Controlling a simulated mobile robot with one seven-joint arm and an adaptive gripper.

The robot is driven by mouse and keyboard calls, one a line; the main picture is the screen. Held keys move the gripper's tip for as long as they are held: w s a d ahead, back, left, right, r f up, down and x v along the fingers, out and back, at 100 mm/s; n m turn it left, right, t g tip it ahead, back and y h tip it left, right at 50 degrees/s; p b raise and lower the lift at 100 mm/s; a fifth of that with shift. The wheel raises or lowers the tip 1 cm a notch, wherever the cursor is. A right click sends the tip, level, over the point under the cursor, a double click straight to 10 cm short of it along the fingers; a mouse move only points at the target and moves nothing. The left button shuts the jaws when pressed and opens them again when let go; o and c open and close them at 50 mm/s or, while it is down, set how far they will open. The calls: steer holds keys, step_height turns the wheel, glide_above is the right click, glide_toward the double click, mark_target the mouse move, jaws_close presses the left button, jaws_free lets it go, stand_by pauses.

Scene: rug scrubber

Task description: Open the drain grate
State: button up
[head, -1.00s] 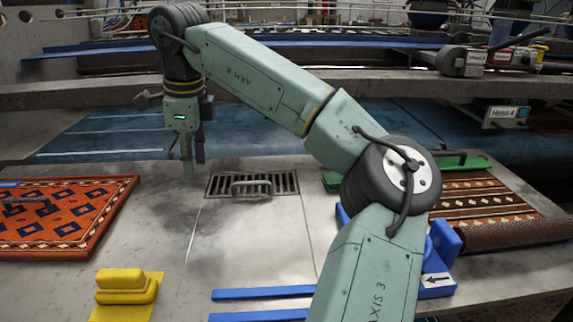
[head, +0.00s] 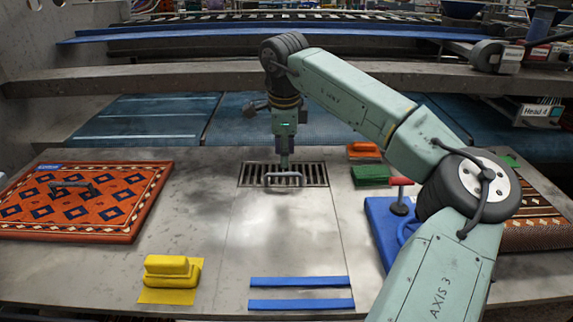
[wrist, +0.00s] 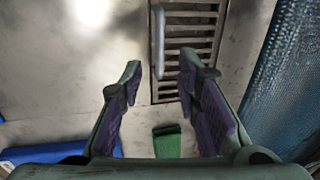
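The drain grate (head: 315,174) is a dark slotted rectangle set flush in the grey table, with a raised grey bar handle (head: 284,180) along its front side. It looks closed. My gripper (head: 284,162) points down over the grate, close behind the handle in the head view. In the wrist view my gripper (wrist: 160,75) has its two purple-padded fingers apart with nothing between them. There the grate (wrist: 195,40) and its handle (wrist: 158,40) lie beyond the fingertips. The handle is not between the fingers; the exact height above it is hard to tell.
An orange patterned rug (head: 85,200) lies at left, a yellow brush (head: 170,272) at front. Orange (head: 363,149) and green (head: 371,174) blocks and a blue tray (head: 385,230) stand right of the grate. Two blue strips (head: 300,282) lie in front. The table's middle is clear.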

mark_target(284, 176)
steer(key=shift+w+f+p, duration=0.15)
steer(key=shift+f+p, duration=0.05)
steer(key=shift+f, duration=0.7)
steer(key=shift+w+f+p, duration=0.15)
steer(key=shift+w+f, duration=0.05)
steer(key=shift+f, duration=0.7)
steer(key=shift+w+f+p, duration=0.15)
steer(key=shift+f+p, duration=0.05)
steer(key=shift+f, duration=0.7)
steer(key=shift+c, duration=0.4)
jaws_close()
